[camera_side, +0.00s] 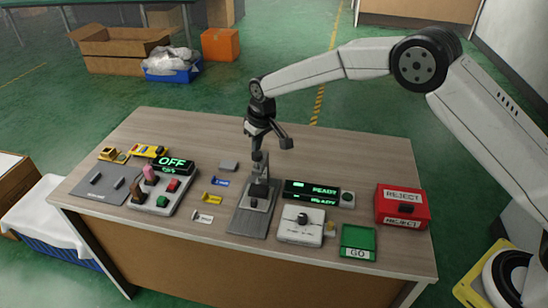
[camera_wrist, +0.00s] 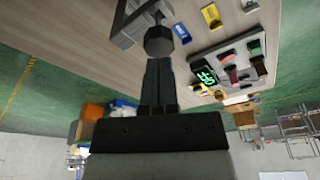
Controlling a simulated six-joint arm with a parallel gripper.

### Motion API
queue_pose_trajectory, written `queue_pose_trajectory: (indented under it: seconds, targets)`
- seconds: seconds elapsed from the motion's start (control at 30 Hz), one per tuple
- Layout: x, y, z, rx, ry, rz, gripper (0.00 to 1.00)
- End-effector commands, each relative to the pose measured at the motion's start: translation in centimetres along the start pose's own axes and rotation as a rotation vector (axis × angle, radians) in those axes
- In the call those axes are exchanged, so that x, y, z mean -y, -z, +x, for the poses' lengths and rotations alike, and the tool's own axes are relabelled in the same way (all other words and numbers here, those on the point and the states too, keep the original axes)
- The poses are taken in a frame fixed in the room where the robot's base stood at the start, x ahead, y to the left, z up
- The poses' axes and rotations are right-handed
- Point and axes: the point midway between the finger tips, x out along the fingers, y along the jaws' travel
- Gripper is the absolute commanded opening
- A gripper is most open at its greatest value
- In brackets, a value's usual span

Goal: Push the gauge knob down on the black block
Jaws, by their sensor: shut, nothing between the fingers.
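The gauge stands on a grey base plate (camera_side: 241,221) near the middle of the table. Its round dark knob (camera_side: 257,156) tops the upright spindle, and the black block (camera_side: 259,190) sits low beneath it. In the wrist view the knob (camera_wrist: 159,42) is a dark many-sided disc at the fingertips, with the grey gauge frame (camera_wrist: 122,28) beside it. My gripper (camera_side: 257,148) is shut and empty, pointing down just above the knob. Its fingertips show in the wrist view (camera_wrist: 159,60). I cannot tell whether they touch the knob.
A READY display (camera_side: 312,190) and a white box with a black knob (camera_side: 301,226) stand right of the gauge. A green GO tray (camera_side: 358,240) and red REJECT box (camera_side: 402,206) are farther right. A switch panel (camera_side: 163,191) and OFF display (camera_side: 173,164) stand left.

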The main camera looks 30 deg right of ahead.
Motion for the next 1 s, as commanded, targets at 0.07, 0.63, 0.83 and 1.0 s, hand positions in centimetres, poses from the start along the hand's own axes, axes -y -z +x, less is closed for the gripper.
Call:
queue_pose_trajectory:
  seconds: [0.07, 0.63, 0.83, 1.0]
  targets:
    - [0.0, 0.0, 0.2, 0.000, 0.000, 0.000, 0.00]
    - [0.0, -0.2, 1.1, 0.000, 0.000, 0.000, 0.00]
    - [0.0, -0.3, 1.5, 0.000, 0.000, 0.000, 0.00]
    - [0.0, -0.4, 1.8, 0.001, 0.000, 0.000, 0.00]
